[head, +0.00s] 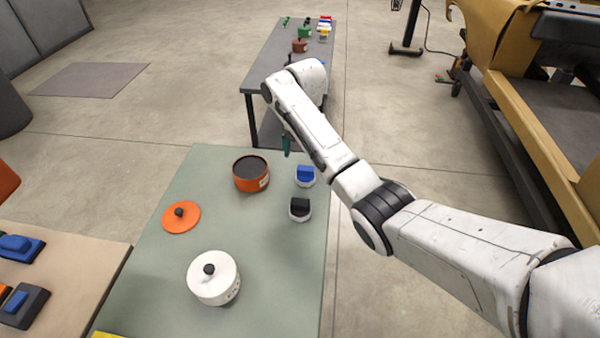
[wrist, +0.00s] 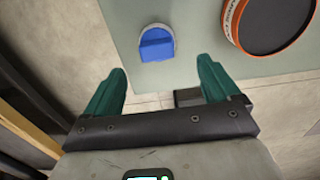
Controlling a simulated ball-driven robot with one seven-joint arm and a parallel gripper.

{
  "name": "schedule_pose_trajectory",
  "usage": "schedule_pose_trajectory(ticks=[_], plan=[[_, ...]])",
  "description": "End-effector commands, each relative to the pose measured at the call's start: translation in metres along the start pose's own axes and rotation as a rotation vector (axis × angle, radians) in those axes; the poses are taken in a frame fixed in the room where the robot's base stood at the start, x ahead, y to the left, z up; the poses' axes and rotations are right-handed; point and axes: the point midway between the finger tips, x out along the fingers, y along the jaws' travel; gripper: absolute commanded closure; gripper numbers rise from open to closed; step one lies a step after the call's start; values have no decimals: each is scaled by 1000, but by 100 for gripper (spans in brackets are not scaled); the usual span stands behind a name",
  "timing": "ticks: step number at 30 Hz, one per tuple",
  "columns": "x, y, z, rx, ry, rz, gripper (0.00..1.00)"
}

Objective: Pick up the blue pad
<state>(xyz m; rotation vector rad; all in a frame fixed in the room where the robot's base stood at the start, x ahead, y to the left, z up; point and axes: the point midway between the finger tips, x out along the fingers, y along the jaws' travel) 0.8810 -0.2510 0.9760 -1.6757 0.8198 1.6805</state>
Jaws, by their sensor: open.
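A blue pad (head: 305,173) sits on a round white base near the far right edge of the green-topped table (head: 260,290). The pad also shows in the wrist view (wrist: 156,44), beyond my fingertips and roughly between their lines. My gripper (wrist: 162,72) has two green fingers, spread apart with nothing between them. In the head view my gripper (head: 287,146) hangs near the table's far edge, a little beyond and left of the pad; only part of it shows there.
A black-topped white piece (head: 300,208) stands just nearer than the pad. An orange pot (head: 251,174) stands to the left, with an orange lid (head: 181,217) and a white lidded pot (head: 213,278) nearer. Another table (head: 275,75) with small objects stands behind.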

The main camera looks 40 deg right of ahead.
Motion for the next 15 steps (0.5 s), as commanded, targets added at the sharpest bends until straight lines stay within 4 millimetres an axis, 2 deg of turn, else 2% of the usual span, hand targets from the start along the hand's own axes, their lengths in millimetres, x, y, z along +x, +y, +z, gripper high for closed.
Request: schedule_pose_trajectory(ticks=[3,11,15], plan=[[16,0,0,0,-1,1,11],[33,2,0,1,-1,0,11],[54,5,1,1,-1,2,11]])
